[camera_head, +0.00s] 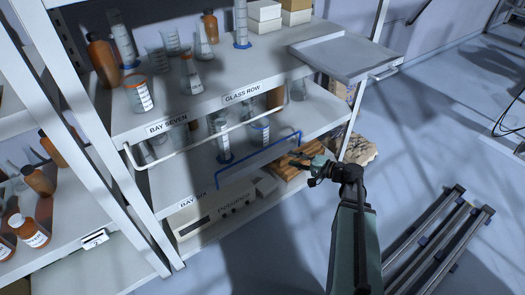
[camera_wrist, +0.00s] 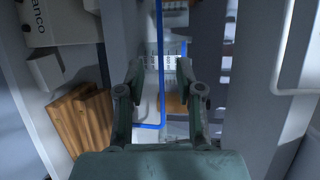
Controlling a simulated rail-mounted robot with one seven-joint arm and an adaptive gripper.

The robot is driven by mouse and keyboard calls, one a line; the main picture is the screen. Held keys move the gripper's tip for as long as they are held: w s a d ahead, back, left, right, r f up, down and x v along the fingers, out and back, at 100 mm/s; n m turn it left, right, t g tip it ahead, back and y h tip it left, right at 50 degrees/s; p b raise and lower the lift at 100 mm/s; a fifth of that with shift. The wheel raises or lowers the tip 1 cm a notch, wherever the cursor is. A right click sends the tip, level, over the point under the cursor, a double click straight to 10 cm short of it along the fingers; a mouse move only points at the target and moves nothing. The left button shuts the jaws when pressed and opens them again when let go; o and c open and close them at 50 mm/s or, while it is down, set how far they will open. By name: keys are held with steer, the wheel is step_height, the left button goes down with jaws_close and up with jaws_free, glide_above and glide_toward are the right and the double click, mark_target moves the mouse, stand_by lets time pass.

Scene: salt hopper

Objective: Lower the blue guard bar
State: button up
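The blue guard bar (camera_head: 262,153) runs along the front of the middle shelf at its right part, with bent ends. In the wrist view the blue guard bar (camera_wrist: 161,60) runs upright in the picture and bends near its lower end. My gripper (camera_head: 301,160) is just off the bar's right end in the head view. In the wrist view my gripper (camera_wrist: 160,68) has its fingers spread, one on each side of the bar in the picture. I see no contact; the exact depth between fingers and bar is unclear.
A white guard bar (camera_head: 195,143) sits to the left. A glass cylinder (camera_head: 260,132) stands on the shelf behind the blue bar. A pulled-out tray (camera_head: 347,55) juts out above. Wooden blocks (camera_head: 290,165) lie below. Floor rails (camera_head: 440,240) lie at right.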

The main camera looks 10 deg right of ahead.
mark_target(263, 150)
steer(key=x, duration=1.4)
steer(key=shift+w+a+f, duration=0.2)
steer(key=shift+w, duration=0.05)
jaws_close()
